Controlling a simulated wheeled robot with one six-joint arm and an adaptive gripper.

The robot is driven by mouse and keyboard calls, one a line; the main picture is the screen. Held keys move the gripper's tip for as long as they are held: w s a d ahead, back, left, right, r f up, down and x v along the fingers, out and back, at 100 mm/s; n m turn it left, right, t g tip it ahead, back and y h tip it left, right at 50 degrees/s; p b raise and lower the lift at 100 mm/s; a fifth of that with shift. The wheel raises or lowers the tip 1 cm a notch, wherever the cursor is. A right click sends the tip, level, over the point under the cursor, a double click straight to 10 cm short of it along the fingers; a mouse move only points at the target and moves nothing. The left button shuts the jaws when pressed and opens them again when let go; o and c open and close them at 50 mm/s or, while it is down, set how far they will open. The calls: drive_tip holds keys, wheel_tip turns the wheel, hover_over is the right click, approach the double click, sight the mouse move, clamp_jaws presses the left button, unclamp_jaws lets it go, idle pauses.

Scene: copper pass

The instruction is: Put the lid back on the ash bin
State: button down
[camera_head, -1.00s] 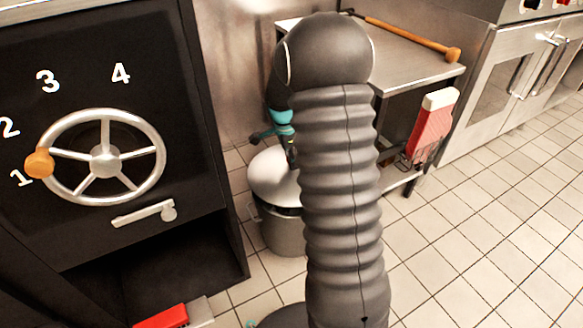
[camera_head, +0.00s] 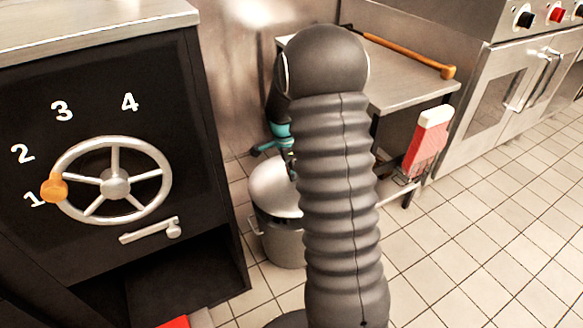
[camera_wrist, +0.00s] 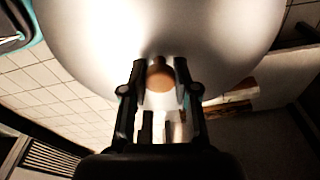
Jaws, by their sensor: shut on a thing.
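The lid (camera_head: 270,185) is a pale silver dome with a brown-orange knob (camera_wrist: 160,78). My gripper (camera_wrist: 160,72) is shut on the knob, one finger on each side. The lid (camera_wrist: 90,30) fills the upper part of the wrist view. The ash bin (camera_head: 284,245) is a grey metal bucket with a side handle, standing on the floor. In the head view the lid is over the bin's mouth, with a dark band between them. I cannot tell if it rests on the rim. My arm hides the bin's right side and the gripper's fingers.
A black cabinet (camera_head: 90,240) with a numbered handwheel (camera_head: 115,187) stands close to the bin's left. A steel table (camera_head: 400,85) with a long wooden-handled tool (camera_head: 405,50) is behind. A red-and-white brush (camera_head: 428,140) hangs there. Tiled floor (camera_head: 480,220) is clear at right.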

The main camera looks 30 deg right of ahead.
drive_tip(key=shift+f+b, duration=1.35)
drive_tip(key=shift+f, duration=1)
drive_tip(key=shift+f+b, duration=0.2)
drive_tip(key=shift+b, duration=0.25)
idle(0.5)
idle(0.4)
drive_tip(key=shift+c, duration=1.6)
unclamp_jaws()
drive_tip(key=shift+r, duration=0.15)
drive_tip(key=shift+r+p, duration=2.1)
drive_tip(key=shift+r, duration=1.3)
